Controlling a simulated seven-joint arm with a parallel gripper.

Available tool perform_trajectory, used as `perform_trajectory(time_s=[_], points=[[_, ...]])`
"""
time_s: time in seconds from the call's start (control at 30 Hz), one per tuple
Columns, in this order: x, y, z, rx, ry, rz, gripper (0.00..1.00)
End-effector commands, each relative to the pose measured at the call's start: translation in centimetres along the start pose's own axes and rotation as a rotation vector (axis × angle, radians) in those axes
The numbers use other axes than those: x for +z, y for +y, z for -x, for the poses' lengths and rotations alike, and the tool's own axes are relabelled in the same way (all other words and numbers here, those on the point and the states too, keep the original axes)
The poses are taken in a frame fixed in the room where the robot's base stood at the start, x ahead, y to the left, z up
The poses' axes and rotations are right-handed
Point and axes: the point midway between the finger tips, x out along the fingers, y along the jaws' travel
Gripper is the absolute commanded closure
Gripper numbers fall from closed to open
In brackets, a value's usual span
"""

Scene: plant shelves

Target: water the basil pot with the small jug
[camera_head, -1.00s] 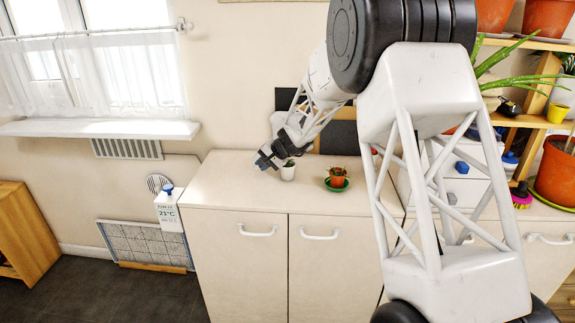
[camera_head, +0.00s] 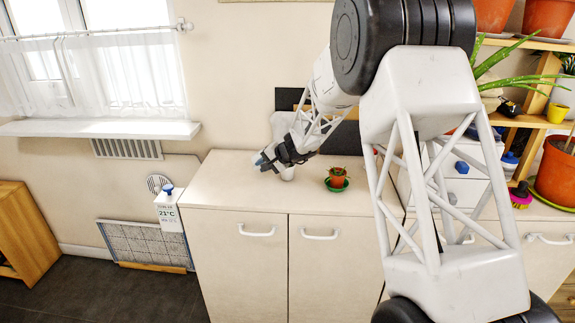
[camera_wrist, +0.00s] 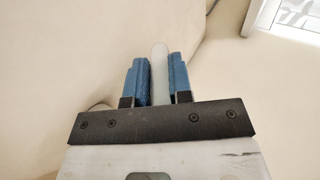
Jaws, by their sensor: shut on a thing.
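My gripper (camera_head: 265,162) is over the left part of the cabinet top. Its blue fingers (camera_wrist: 157,80) are shut on a narrow, pale, rounded part in the wrist view, seemingly the small jug (camera_wrist: 159,60). In the head view, a small white vessel (camera_head: 288,174) shows just below my gripper, which hides its upper part. I cannot tell whether it touches the cabinet top. A small terracotta pot (camera_head: 337,173) with a green and reddish plant stands on a green saucer (camera_head: 337,186) to the right; I cannot tell whether the plant is basil.
The pale cabinet top (camera_head: 240,190) is clear to the left and in front. A dark panel (camera_head: 340,138) stands at the wall behind. My arm hides part of the right side. Plant shelves with an aloe and a large terracotta pot (camera_head: 558,172) stand at the right.

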Motion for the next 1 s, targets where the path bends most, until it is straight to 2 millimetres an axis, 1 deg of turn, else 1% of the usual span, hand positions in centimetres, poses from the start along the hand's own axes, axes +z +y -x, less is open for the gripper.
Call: perform_trajectory(time_s=[1.0], points=[[-0.05,-0.19,0.37,-0.136,-0.001,-0.018,1.0]])
